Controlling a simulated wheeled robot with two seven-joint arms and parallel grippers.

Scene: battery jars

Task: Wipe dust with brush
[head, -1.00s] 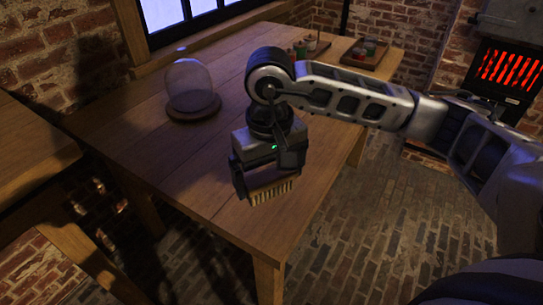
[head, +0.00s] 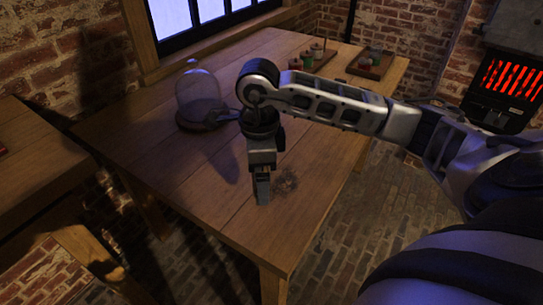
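My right gripper (head: 262,190) points down over the table (head: 215,205), seen nearly edge-on, so its near finger covers what is between the fingers. The brush, wooden with pale bristles, was in this gripper in the earlier head view; now it is almost wholly hidden behind the finger, and no brush lies on the visible tabletop. A round grey dust patch (head: 287,182) lies on the wood just right of the fingertips. Whether the gripper's tip touches the table cannot be told. My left gripper is not in view.
A glass dome on a round wooden base (head: 196,122) stands left of my arm. At the back are a wooden tray with small jars (head: 309,60) and another tray (head: 371,65). A heater (head: 505,84) glows at the right. The front left tabletop is clear.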

